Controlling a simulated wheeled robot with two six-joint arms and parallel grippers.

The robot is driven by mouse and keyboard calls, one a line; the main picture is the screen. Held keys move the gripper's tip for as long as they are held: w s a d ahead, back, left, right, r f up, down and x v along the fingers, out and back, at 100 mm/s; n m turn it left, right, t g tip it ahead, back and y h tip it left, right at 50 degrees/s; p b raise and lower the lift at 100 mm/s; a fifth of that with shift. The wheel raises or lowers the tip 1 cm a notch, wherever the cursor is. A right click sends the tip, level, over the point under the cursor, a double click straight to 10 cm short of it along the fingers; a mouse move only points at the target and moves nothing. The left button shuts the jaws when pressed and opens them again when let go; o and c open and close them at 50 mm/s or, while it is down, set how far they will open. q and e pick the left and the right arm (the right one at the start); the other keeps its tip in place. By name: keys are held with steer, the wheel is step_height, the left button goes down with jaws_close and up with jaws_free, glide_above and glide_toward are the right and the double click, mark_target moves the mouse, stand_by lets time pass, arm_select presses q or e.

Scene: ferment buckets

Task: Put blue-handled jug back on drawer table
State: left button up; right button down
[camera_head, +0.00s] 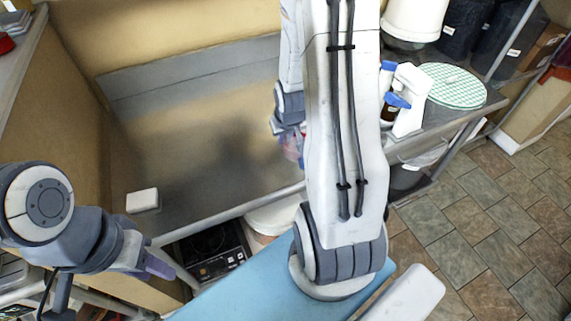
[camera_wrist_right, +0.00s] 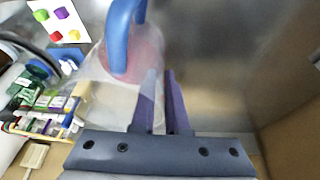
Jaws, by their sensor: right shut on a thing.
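The blue-handled jug (camera_wrist_right: 125,40) is clear with a reddish tint, and its blue handle is near the top of the right wrist view. In the head view only a small pinkish part of the jug (camera_head: 292,148) shows beside my right arm. My right gripper (camera_wrist_right: 165,75) has its purple fingers close together at the jug, shut on it; the exact contact is hard to see. In the head view my right arm mostly hides this gripper. My left gripper (camera_head: 158,266) is low at the left, away from the jug, its jaw gap unclear. I cannot tell which surface is the drawer table.
A steel-topped table (camera_head: 180,170) with a raised back holds a small white block (camera_head: 142,200). A cooker (camera_head: 212,250) sits below. The steel top's middle is clear.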

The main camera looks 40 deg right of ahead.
steer(key=s+d+r+n+y+p, duration=0.1)
steer(key=s+d+n+p, duration=0.2)
steer(key=s+d+p, duration=0.3)
steer(key=shift+w+a+f+b, duration=1)
steer(key=shift+w+f+b, duration=0.5)
steer(key=shift+f, duration=0.3)
steer(key=shift+w+a+f+b, duration=0.95)
steer(key=shift+w+f+b, duration=0.3)
steer(key=shift+w+f, duration=0.45)
steer(key=shift+w+a+f+b, duration=1)
steer(key=shift+w+f+b, duration=0.45)
steer(key=shift+f, duration=0.4)
steer(key=shift+f, duration=0.2)
steer(key=c, duration=0.9)
jaws_free()
